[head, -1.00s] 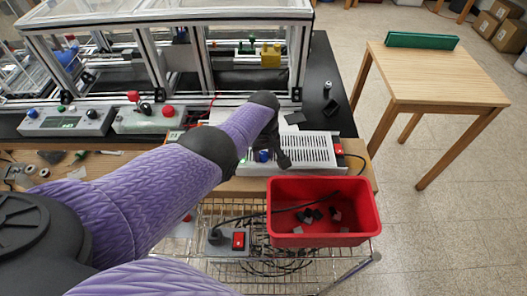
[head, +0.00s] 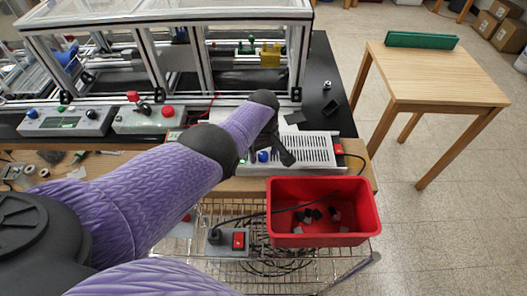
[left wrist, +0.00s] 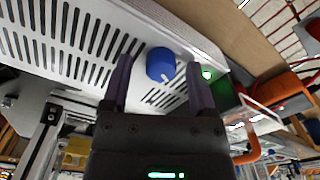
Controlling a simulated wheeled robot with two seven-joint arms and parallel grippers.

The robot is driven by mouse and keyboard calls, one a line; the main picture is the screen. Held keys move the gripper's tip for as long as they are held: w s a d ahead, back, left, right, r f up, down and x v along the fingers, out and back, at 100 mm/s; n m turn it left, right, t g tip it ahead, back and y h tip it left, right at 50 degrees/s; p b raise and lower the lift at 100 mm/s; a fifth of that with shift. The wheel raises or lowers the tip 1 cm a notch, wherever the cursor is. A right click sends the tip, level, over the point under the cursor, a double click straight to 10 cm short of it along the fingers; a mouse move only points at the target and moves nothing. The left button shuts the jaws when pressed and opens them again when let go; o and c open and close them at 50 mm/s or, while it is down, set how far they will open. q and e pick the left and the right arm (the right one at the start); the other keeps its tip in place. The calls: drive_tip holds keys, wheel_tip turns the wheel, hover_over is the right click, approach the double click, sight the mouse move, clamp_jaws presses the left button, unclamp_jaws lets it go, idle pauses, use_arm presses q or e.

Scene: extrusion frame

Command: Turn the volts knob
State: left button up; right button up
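The white slotted power supply (head: 313,150) lies on the bench beyond the red bin. Its blue knob (head: 263,155) shows just left of my left gripper (head: 286,157) in the head view. In the left wrist view the blue knob (left wrist: 160,64) has a white pointer mark and lies between the two fingers of my left gripper (left wrist: 158,78). The fingers are open, with a gap on both sides of the knob, and I see no contact. A lit green light (left wrist: 207,74) is beside the knob. Its label is not readable. My right gripper is out of view.
A red bin (head: 322,242) with small dark and grey pieces stands in front. A red switch (head: 338,149) is at the supply's right end. Control boxes (head: 68,122) and an extrusion frame (head: 160,60) stand left and behind. A wooden table (head: 440,75) is at right.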

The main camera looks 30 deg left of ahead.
sight(263, 155)
use_arm(q)
drive_tip(key=shift+r, duration=0.1)
wheel_tip(263, 155, up, 10)
drive_tip(key=p, duration=0.7)
drive_tip(key=shift+f, duration=0.2)
